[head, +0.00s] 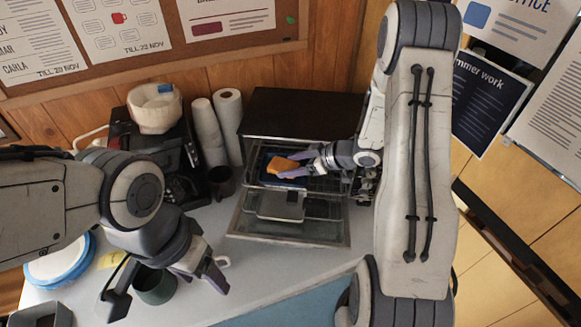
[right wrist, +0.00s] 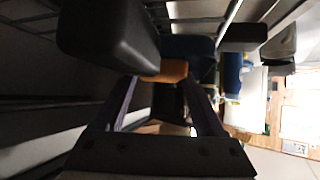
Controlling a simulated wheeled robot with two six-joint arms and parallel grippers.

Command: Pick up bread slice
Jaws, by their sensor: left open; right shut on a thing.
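The bread slice (head: 281,166), orange-brown, is at the mouth of the toaster oven (head: 290,112), whose door is folded down. My right gripper (head: 298,165) reaches in from the right and is shut on the slice. In the right wrist view the slice (right wrist: 170,71) shows as a small orange-brown patch between the dark fingers; most of it is hidden. My left gripper (head: 167,287) is open and empty at the front left of the counter, its fingers to either side of a dark green mug (head: 155,288) in the picture. I cannot tell how high it is above the mug.
The lowered glass door (head: 290,228) juts out below the right gripper. A coffee machine (head: 160,140), a dark mug (head: 221,182) and paper rolls (head: 229,125) stand left of the oven. Blue-rimmed plates (head: 62,262) lie at left. The counter front (head: 270,280) is clear.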

